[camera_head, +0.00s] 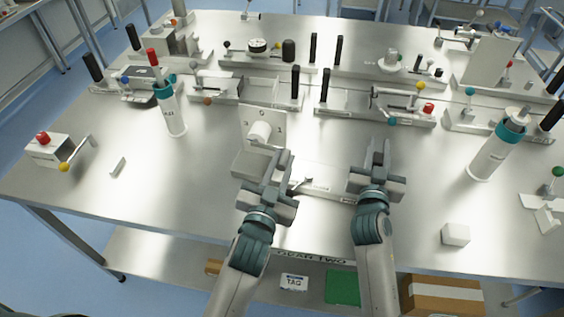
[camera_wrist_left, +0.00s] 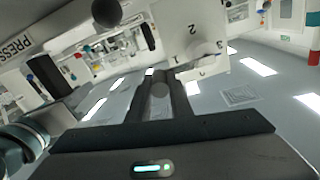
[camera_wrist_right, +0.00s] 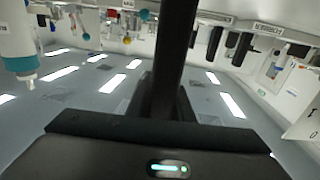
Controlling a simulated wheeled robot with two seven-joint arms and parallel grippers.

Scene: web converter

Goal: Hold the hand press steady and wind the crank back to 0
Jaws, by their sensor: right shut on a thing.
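The hand press (camera_head: 248,163) is a pale box on a low base at mid-table, with an upright numbered plate (camera_head: 250,115) and a white round hub (camera_head: 259,132). The plate also shows in the left wrist view (camera_wrist_left: 180,22), with a dark round knob (camera_wrist_left: 106,12) to its left. My right gripper (camera_head: 376,160) is to the right of the press, shut on a dark bar (camera_wrist_right: 175,50). Which part the bar belongs to is hard to tell.
Rows of fixtures with black handles (camera_head: 295,88) stand behind. A teal-topped white bottle (camera_head: 172,113) is left and another (camera_head: 492,152) right. A small box with a red button (camera_head: 45,150) sits far left, a white block (camera_head: 456,234) front right.

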